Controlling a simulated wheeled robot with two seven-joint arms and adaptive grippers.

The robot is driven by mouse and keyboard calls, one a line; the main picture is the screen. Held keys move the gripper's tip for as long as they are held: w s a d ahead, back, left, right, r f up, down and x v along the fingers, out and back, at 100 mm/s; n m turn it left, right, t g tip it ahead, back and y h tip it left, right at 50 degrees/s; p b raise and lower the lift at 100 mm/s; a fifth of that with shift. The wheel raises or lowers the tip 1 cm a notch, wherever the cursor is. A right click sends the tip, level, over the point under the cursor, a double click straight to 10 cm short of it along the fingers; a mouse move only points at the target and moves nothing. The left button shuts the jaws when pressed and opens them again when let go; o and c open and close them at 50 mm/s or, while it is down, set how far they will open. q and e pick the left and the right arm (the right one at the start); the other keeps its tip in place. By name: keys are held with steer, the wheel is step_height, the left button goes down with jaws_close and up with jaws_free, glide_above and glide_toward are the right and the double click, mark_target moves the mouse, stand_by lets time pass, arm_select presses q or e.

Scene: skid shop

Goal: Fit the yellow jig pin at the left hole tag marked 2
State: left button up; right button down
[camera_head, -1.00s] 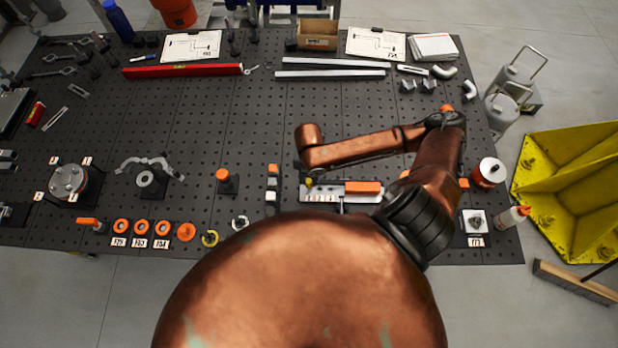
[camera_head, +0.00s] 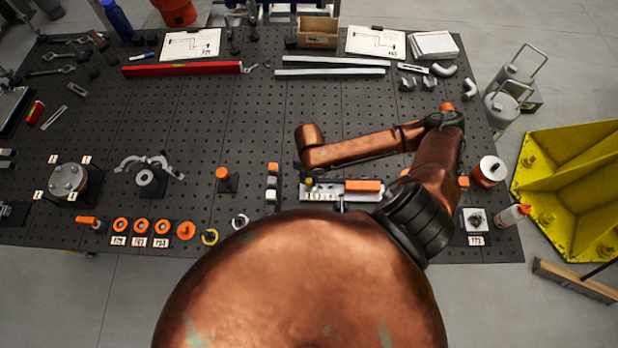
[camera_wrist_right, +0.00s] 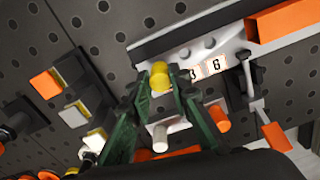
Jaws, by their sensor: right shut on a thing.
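The yellow jig pin (camera_wrist_right: 160,76) is between the fingertips of my right gripper (camera_wrist_right: 158,88) in the right wrist view, and the gripper is shut on it. In the head view a bit of yellow shows at the gripper (camera_head: 309,180), mostly under my arm. The jig also shows in the head view (camera_head: 340,197). My left gripper is out of view.
A block rack (camera_head: 272,182) stands just left of the jig. An orange bar (camera_head: 365,186) lies along the jig's right part. Orange rings (camera_head: 140,226) and an orange-topped post (camera_head: 223,178) are further left. The middle of the perforated table is clear.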

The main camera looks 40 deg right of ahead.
steer(key=shift+f, duration=0.9)
steer(key=c, duration=1.7)
jaws_free()
steer(key=shift+o, duration=1.2)
step_height(320, 180, up, 7)
steer(key=p, duration=0.7)
steer(key=shift+r+p, duration=0.15)
steer(key=shift+p, duration=0.15)
